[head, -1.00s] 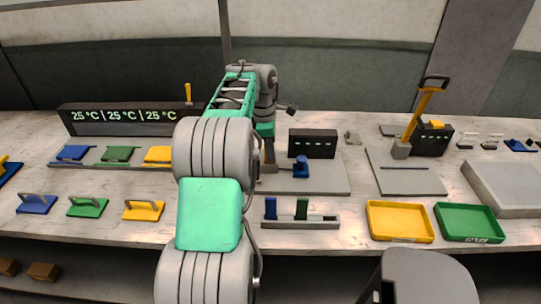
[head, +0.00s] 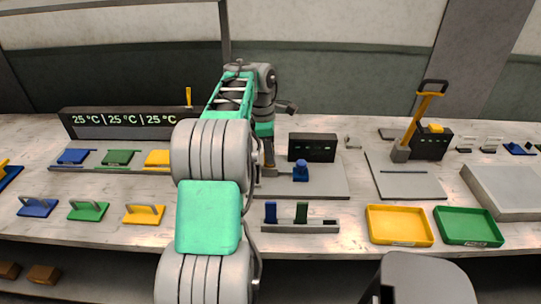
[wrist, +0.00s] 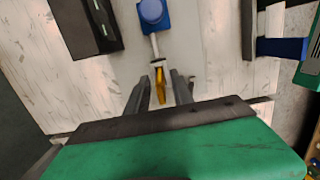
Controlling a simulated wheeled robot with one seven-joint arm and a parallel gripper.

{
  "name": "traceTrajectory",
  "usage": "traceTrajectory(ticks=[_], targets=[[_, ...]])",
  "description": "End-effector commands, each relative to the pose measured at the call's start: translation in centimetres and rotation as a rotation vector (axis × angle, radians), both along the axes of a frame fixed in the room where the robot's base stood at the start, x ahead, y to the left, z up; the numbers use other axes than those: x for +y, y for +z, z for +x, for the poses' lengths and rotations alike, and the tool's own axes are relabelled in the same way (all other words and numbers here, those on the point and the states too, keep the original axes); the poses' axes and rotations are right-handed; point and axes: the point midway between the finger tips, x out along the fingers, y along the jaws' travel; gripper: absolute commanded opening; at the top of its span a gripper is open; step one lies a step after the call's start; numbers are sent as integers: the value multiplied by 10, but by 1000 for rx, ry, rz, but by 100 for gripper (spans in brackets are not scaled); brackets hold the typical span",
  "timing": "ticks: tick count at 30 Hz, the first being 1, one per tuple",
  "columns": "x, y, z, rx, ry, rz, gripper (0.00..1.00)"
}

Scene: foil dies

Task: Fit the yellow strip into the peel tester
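The yellow strip (wrist: 160,86) stands between the fingers of my gripper (wrist: 162,78) in the wrist view. Narrow gaps show on both sides of it, so the gripper looks open around it. The strip's far end is at a small pale and dark fitting on a rod from the peel tester's blue block (wrist: 152,12); whether it is seated there I cannot tell. In the head view the peel tester (head: 320,182) is a grey plate with the blue block and a black display box. My arm hides most of the gripper and strip there.
A grey rack (head: 322,226) with a blue and a green strip stands in front of the tester. Yellow (head: 400,226) and green trays (head: 468,227) lie to its right. A lever press (head: 420,120) stands further right. Blue, green and yellow pieces lie at left.

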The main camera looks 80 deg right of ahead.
Motion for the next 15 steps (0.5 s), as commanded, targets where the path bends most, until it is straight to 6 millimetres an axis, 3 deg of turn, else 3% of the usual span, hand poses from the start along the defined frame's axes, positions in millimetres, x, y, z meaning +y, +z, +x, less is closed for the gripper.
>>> traceTrajectory(ticks=[3,9,15], targets=[[0,38,4,-1,0,-3,28],[2,89,10,0,0,1,28],[3,106,12,0,0,1,28]])
